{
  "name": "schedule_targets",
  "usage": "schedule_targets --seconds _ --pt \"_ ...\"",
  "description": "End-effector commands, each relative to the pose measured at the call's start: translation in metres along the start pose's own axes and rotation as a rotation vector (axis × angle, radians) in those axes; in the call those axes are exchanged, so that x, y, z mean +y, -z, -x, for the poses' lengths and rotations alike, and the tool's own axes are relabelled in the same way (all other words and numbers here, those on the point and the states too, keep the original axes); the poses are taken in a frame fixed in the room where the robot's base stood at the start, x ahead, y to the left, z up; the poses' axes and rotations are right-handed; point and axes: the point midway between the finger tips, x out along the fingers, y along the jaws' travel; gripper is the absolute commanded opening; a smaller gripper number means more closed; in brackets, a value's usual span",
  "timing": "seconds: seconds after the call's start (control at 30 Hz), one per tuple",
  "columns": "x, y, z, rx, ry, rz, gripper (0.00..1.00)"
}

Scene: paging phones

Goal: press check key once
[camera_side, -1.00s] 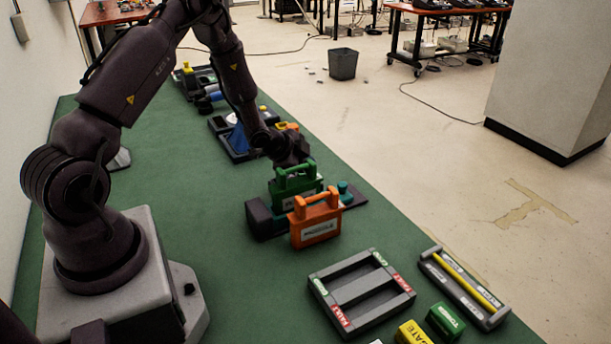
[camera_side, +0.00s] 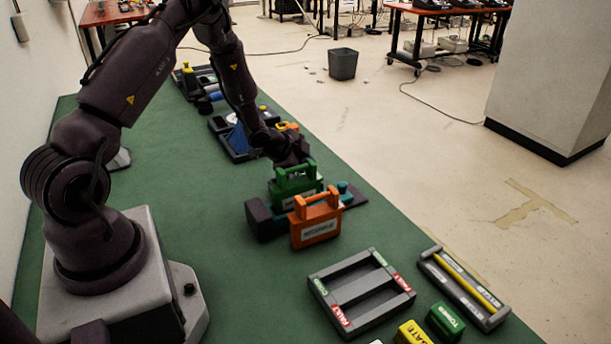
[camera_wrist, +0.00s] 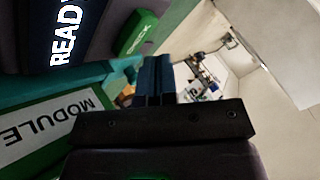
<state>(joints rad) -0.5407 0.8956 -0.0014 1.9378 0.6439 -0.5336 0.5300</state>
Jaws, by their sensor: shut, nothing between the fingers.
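The green check key (camera_wrist: 137,34), lettered CHECK, shows at the top of the wrist view, on a dark panel beside a lit READY display (camera_wrist: 68,38). My gripper (camera_wrist: 157,62) is shut and empty. Its fingertips appear just below and right of the key in that view, with a small visible gap in the picture; I cannot judge the depth between them. In the side view my gripper's wrist is behind the green module (camera_side: 296,184), and its fingertips and the check key are hidden there.
An orange module (camera_side: 315,224) stands in front of the green one, both by a dark base (camera_side: 262,222). A grey rack (camera_side: 345,293), a tray with a yellow bar (camera_side: 436,270) and green and yellow blocks lie nearer. The green mat is clear beside my base.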

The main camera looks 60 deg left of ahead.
Motion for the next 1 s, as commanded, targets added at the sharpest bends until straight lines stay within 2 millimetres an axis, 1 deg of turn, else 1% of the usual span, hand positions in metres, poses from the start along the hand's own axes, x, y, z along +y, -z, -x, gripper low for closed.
schedule_targets --seconds 0.37,1.0 --pt "0.0043 -0.0041 -0.0060 0.000 0.000 0.000 0.00" --pt "0.0059 -0.0060 -0.0082 0.000 0.000 0.000 0.00"
